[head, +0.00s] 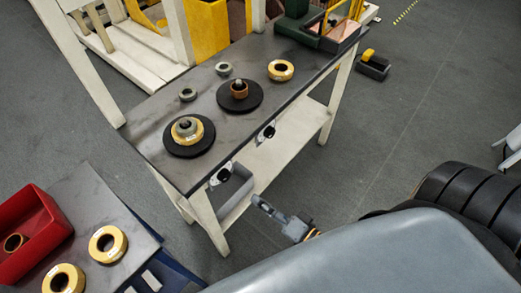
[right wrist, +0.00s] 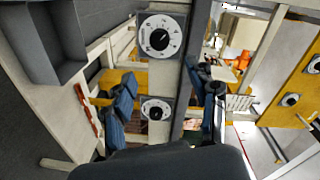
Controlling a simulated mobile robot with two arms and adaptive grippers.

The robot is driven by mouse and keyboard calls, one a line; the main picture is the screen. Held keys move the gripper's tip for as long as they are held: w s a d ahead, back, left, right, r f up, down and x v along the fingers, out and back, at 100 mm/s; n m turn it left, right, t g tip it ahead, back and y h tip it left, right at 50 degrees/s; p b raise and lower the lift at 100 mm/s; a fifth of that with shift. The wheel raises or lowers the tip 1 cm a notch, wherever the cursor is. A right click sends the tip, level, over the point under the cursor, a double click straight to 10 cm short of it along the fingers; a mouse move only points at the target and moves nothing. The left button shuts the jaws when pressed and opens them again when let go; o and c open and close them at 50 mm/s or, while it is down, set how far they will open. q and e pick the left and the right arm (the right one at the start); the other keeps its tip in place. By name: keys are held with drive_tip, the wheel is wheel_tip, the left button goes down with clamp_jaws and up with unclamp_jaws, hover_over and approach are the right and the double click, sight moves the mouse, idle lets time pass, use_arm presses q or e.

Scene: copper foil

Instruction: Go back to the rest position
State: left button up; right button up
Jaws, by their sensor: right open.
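My right gripper (head: 265,208) shows in the head view in front of the dark-topped workbench (head: 160,105), low over the floor near its front legs. It holds nothing that I can see. My left gripper is not in either view. A large grey rounded body part fills the lower right of the head view.
The bench holds a yellow ring (head: 281,70) and two black discs (head: 239,96) (head: 205,145) with rings on them. A red bin (head: 35,225) and yellow rolls (head: 108,244) are on a surface at lower left. Grey floor (head: 400,110) is open to the right.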

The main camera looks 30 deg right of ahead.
drive_tip(key=shift+f, duration=0.1)
drive_tip(key=s+d+f+n+g+h, duration=0.1)
drive_tip(key=s+d+f+n+g, duration=0.15)
drive_tip(key=f, duration=0.65)
drive_tip(key=s+d+f+n+g+h, duration=0.1)
drive_tip(key=s+f+n+g, duration=0.15)
drive_tip(key=f, duration=0.65)
drive_tip(key=s+d+f+n+g+h, duration=0.2)
drive_tip(key=s+f+g, duration=0.1)
drive_tip(key=f, duration=0.6)
drive_tip(key=s+f+n+g, duration=0.2)
drive_tip(key=s+f+g, duration=0.1)
drive_tip(key=s+f, duration=0.3)
drive_tip(key=s+f+n+g+h, duration=0.1)
drive_tip(key=s+f+n+g, duration=0.2)
drive_tip(key=s+f, duration=0.3)
drive_tip(key=s+g, duration=0.1)
drive_tip(key=s, duration=0.4)
drive_tip(key=shift+s+n+h, duration=0.3)
drive_tip(key=shift+d+f, duration=0.1)
